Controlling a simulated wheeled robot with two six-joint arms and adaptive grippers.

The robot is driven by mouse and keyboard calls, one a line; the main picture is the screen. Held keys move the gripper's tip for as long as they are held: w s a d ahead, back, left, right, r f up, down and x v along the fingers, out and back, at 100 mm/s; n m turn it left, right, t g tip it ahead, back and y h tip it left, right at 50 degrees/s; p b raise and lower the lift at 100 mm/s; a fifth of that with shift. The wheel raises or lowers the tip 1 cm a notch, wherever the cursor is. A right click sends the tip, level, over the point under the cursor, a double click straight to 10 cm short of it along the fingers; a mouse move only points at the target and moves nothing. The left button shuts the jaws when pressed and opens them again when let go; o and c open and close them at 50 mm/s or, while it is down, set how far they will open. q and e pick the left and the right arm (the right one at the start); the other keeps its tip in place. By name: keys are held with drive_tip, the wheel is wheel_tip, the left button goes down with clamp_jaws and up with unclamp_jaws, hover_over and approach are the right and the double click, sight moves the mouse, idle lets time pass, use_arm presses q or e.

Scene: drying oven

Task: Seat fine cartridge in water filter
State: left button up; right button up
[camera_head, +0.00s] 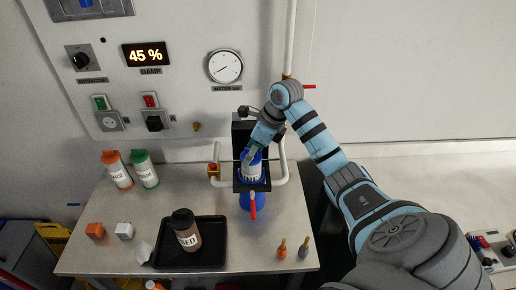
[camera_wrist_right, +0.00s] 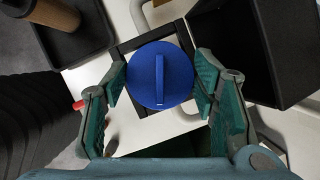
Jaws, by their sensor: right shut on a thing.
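The cartridge with a blue cap (camera_head: 251,170) and a white label, only partly readable, stands upright at the water filter. The cap (camera_wrist_right: 160,76) fills the middle of the wrist view, with a raised ridge across it. My right gripper (camera_head: 253,151) is shut on this cartridge from above, one finger on each side. The filter has a black square frame (camera_head: 265,187) around the cartridge's lower part, and a blue bowl (camera_head: 246,201) below. How deep the cartridge sits is hidden. My left gripper is not in view.
A brown cartridge marked USED (camera_head: 187,235) stands on a black tray (camera_head: 215,258). Orange-capped (camera_head: 118,172) and green-capped (camera_head: 146,171) cartridges stand at the back left. White pipes (camera_head: 282,160) flank the filter; a red handle (camera_head: 253,206) hangs in front. Small tools (camera_head: 282,249) lie front right.

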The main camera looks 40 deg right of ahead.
sight(252, 170)
wheel_tip(252, 170, down, 6)
drive_tip(key=b, duration=0.4)
drive_tip(key=shift+r, duration=0.1)
clamp_jaws()
drive_tip(key=shift+r, duration=0.25)
drive_tip(key=shift+f, duration=0.2)
drive_tip(key=o, duration=1.6)
unclamp_jaws()
drive_tip(key=shift+o, duration=0.2)
drive_tip(key=shift+r, duration=0.1)
